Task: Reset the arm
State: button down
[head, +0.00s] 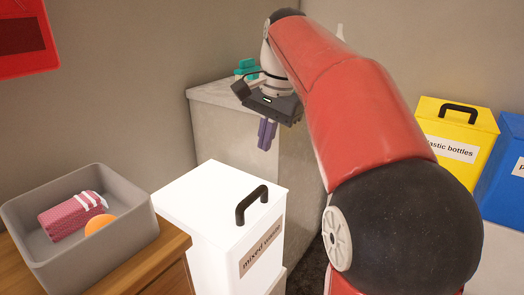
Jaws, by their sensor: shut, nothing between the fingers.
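My red and black arm reaches in from the right and bends over toward the middle of the head view. My gripper (267,135) points downward, with its purple fingers shut and nothing between them. It hangs behind and above the white mixed waste bin (205,205), in front of the grey counter's side. The bin's lid is closed and has a black handle.
A grey tray (88,262) on a wooden surface (165,258) holds a pink patterned item and an orange round item. A grey counter (215,92) stands behind, with teal items on top. A yellow plastic bottles bin (455,135) and a blue bin (505,170) stand at right.

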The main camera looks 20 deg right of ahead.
jog(key=s+a+f+n+t, duration=0.2)
jog(key=s+f+n, duration=0.3)
jog(key=s+f, duration=0.3)
jog(key=s+a+f+n+t+h, duration=0.1)
jog(key=s+a+f+n+t, duration=0.1)
jog(key=s+f+n, duration=0.3)
jog(key=s+f, duration=0.4)
jog(key=s, duration=0.2)
jog(key=shift+s+f+n, duration=0.2)
jog(key=shift+f+n, duration=0.05)
jog(key=shift+n, duration=0.15)
